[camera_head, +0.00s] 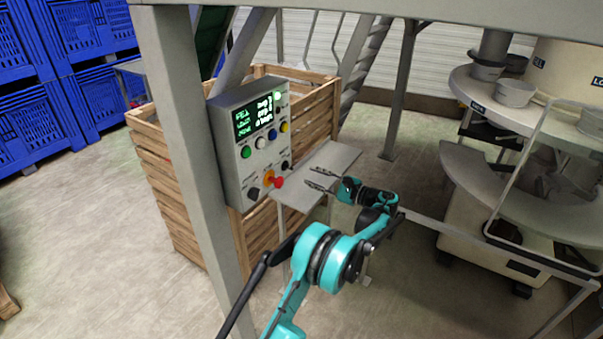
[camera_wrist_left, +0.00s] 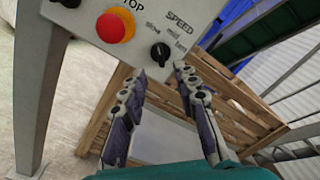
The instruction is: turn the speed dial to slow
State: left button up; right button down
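The speed dial (camera_wrist_left: 160,53) is a small black knob on the grey control box's lower panel. My left gripper (camera_head: 312,178) is in front of the box, to the right of the dial. In the left wrist view the gripper (camera_wrist_left: 158,75) has its fingers spread and empty, pointing at the panel, with the dial beyond and between the tips. My right gripper is not in view.
A red stop button (camera_wrist_left: 112,26) on yellow is left of the dial. The control box (camera_head: 231,166) has a lit screen and several coloured buttons. A grey shelf (camera_head: 338,156) juts out below the gripper. A metal post (camera_head: 187,130) stands left; a wooden crate (camera_head: 165,175) is behind.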

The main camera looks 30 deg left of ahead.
pick_arm(q)
jog(key=shift+s+d, duration=0.15)
jog(key=shift+d, duration=1.7)
jog(key=shift+r, duration=0.1)
